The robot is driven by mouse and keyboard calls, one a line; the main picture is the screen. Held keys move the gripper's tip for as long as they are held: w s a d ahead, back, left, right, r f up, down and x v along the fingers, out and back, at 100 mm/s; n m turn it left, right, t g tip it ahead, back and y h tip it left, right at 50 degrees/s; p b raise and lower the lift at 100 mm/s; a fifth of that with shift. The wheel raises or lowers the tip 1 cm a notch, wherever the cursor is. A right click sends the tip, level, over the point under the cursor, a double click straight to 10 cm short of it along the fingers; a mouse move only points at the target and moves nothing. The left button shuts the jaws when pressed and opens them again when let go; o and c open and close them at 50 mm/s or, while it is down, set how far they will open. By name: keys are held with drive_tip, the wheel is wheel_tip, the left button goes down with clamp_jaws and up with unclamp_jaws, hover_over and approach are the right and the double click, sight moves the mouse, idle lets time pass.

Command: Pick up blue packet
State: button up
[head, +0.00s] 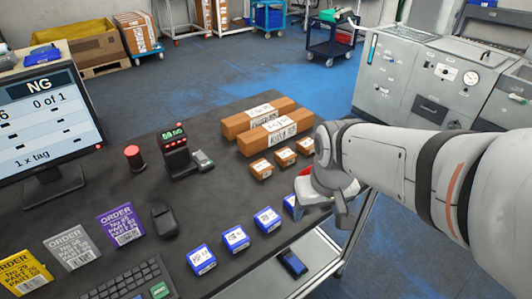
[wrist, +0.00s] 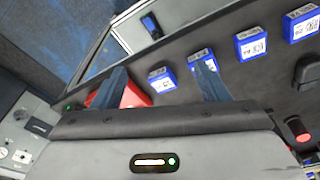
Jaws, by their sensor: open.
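Several blue packets with white labels lie in a row along the front of the dark table. In the head view, the nearest (head: 201,260) is at lower left and the farthest (head: 289,203) is partly hidden by my gripper (head: 322,204). In the wrist view, my gripper (wrist: 160,69) has its fingers spread and nothing held between them. One blue packet (wrist: 161,79) shows in the gap between the fingers, apart from them. Another blue packet (wrist: 203,60) is partly behind the right finger. My gripper is above the table's right edge.
A red thing (wrist: 136,95) shows beside the left finger, partly hidden. Small brown boxes (head: 284,156) and long cartons (head: 275,130) lie behind the packets. A scanner stand (head: 174,140), red button (head: 133,158), keyboard (head: 125,286) and monitor (head: 45,120) occupy the left.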

drive_tip(key=shift+o, duration=0.7)
drive_tip(key=w+a+f+n+g+p, duration=0.1)
drive_tip(key=w+a+n+p, duration=0.1)
drive_tip(key=w+a+p, duration=0.1)
drive_tip(key=shift+w+a+n, duration=0.4)
drive_tip(key=shift+w+a, duration=0.35)
drive_tip(key=shift+w, duration=0.3)
drive_tip(key=n+p, duration=0.2)
approach(268, 216)
drive_tip(key=shift+w+d+g, duration=0.1)
drive_tip(key=shift+d+g, duration=0.25)
drive_tip(key=shift+g, duration=0.05)
drive_tip(key=shift+w+a+f+n+p, duration=0.1)
drive_tip(key=shift+a+f+n+p, duration=0.15)
drive_tip(key=shift+f+n+p, duration=0.05)
drive_tip(key=shift+a+f, duration=0.2)
drive_tip(key=shift+f, duration=0.4)
drive_tip(key=shift+w+f+p, duration=0.2)
drive_tip(key=shift+f+p, duration=0.6)
drive_tip(key=shift+f, duration=2.7)
drive_tip(key=shift+c, duration=0.6)
drive_tip(key=c, duration=1)
